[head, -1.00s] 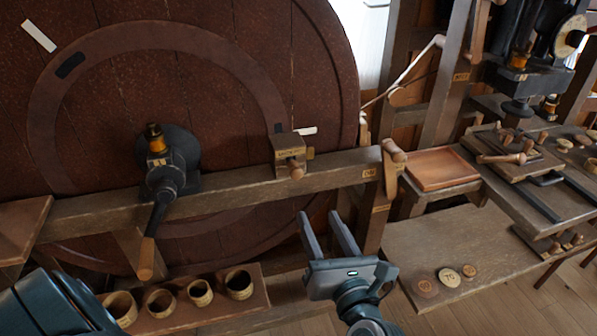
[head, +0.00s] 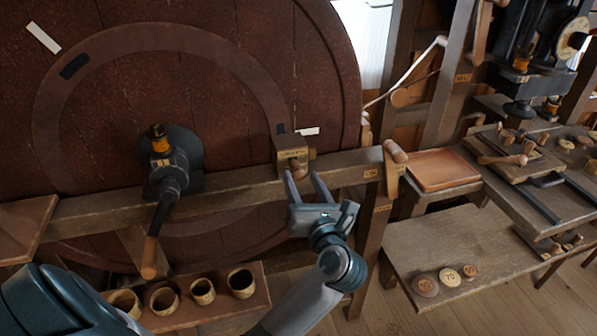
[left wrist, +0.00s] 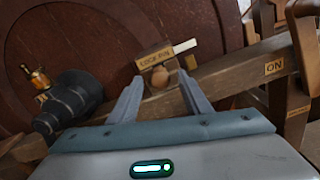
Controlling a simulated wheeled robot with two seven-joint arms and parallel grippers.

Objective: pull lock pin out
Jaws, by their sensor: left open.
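The lock pin (head: 298,171) has a rounded wooden end that sticks out of the front of a small wooden block (head: 288,148) on the beam. The block bears a label that seems to read "lock pin". My left gripper (head: 304,186) is open just below and in front of the pin. In the left wrist view the pin's wooden knob (left wrist: 160,78) shows ahead, between the two open fingers (left wrist: 158,97), which look apart from it. My right gripper does not show.
A large dark red wheel (head: 215,75) stands behind the beam (head: 225,187). A black crank with a wooden handle (head: 150,255) is at the left. An upright lever (head: 394,155) near an "ON" label is right of the block. Several wooden cups (head: 240,283) sit on a low shelf.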

